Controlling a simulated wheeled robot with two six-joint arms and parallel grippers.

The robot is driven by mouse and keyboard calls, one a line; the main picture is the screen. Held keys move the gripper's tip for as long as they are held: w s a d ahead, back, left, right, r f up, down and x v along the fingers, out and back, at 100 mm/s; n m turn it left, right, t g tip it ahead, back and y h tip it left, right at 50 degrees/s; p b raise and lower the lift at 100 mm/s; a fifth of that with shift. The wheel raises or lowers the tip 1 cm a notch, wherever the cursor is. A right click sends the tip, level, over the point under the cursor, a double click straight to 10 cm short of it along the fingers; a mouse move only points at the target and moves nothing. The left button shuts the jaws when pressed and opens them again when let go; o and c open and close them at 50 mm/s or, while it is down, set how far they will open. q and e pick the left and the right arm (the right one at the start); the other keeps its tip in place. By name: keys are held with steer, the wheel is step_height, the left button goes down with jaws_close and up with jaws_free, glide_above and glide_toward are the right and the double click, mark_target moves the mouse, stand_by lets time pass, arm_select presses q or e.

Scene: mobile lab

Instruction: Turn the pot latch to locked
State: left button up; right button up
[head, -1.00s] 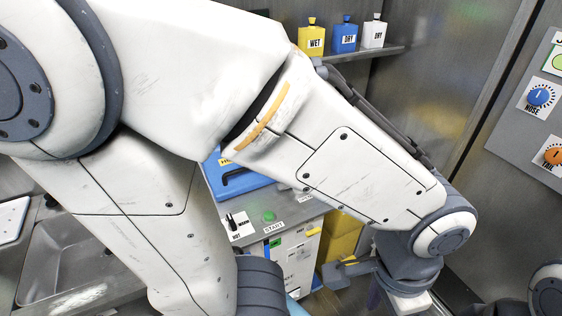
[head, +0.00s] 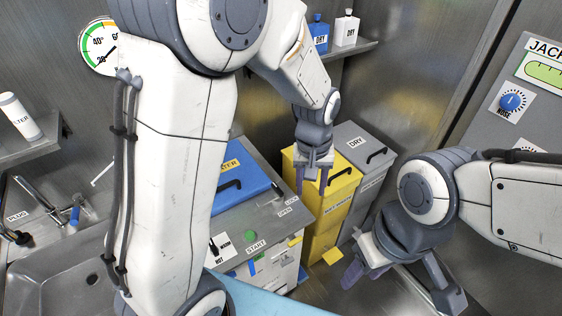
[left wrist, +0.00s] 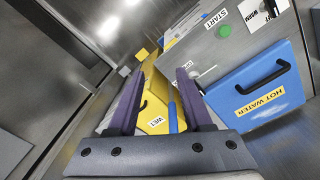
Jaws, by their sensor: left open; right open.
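The pot is the steel unit with a blue lid (head: 240,183) and black handle in the middle of the head view. The lid also shows at the right of the left wrist view (left wrist: 262,88), labelled HOT WATER. A small latch (head: 276,188) seems to sit right of the lid, beside the small LOCK and OPEN labels; its setting is too small to tell. My left gripper (head: 312,182) is open and empty, pointing down over the yellow bin, right of the latch and apart from it. My right gripper (head: 402,284) is open and empty at the lower right.
The yellow bin (head: 325,204) and grey DRY bin (head: 373,180) stand right of the pot unit. A green START button (head: 250,235) is on its front top. A sink (head: 60,262) lies at left. Bottles (head: 345,30) stand on a back shelf.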

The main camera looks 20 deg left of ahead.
arm_select(q)
steer(key=w+a+f+n+p, duration=0.2)
steer(key=w+a+n+p, duration=0.15)
steer(key=w+a, duration=0.3)
steer(key=n+p, duration=0.1)
steer(key=n, duration=0.3)
glide_above(278, 189)
step_height(278, 189, down, 3)
step_height(278, 189, down, 11)
steer(key=p, duration=0.3)
steer(key=shift+r, duration=0.2)
arm_select(e)
step_height(278, 189, up, 10)
steer(key=shift+f, duration=0.25)
arm_select(q)
jaws_close()
